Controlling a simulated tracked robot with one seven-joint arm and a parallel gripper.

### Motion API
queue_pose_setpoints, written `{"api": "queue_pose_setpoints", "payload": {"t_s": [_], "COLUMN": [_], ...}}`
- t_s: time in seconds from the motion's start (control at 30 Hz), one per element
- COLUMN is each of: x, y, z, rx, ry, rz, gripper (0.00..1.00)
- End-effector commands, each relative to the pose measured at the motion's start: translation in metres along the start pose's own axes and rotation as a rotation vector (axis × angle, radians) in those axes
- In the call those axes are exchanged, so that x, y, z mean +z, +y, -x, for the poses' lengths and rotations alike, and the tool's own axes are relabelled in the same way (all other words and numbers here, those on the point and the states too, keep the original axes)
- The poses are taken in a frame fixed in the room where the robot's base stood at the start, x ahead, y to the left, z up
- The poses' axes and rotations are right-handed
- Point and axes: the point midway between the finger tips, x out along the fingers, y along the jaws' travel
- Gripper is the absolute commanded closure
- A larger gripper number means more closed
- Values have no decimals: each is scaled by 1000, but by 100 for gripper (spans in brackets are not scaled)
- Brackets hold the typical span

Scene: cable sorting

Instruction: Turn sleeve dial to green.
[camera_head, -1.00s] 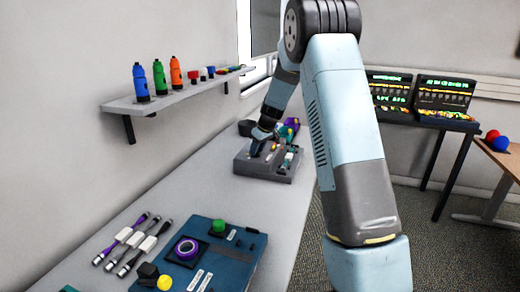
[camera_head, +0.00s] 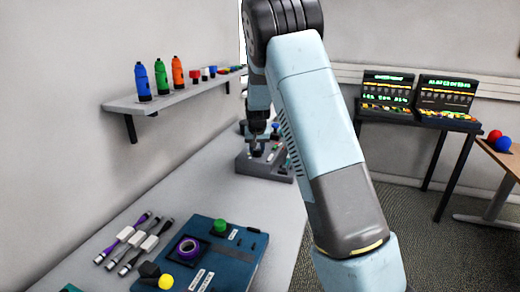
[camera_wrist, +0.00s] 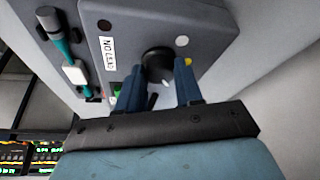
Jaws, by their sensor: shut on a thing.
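The black dial (camera_wrist: 157,62) is a round knob on a grey box (camera_wrist: 215,18), close to a "NO LEAD" label (camera_wrist: 108,52). A pale mark shows on the knob's lower side. My gripper (camera_wrist: 158,68) has its two blue fingers on either side of the knob and is shut on it. A green patch (camera_wrist: 115,89) shows beside the left finger. In the head view the gripper (camera_head: 257,150) points down at the grey box (camera_head: 262,172), and the dial is hidden.
A blue panel (camera_head: 238,262) and several cables (camera_head: 135,240) lie nearer on the bench. A shelf with bottles (camera_head: 161,76) runs along the left wall.

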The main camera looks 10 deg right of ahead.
Motion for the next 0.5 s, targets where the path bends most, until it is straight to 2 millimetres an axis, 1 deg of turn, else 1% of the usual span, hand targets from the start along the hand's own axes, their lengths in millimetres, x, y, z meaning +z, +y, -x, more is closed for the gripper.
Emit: {"api": "queue_pose_setpoints", "payload": {"t_s": [0.03,0.23,0.5], "x": [-1,-2,-2], "y": [-4,-3,-3], "z": [1,1,1], "rx": [7,38,52], "ry": [5,6,5], "rz": [-19,-96,-134], "gripper": [95,95,95]}}
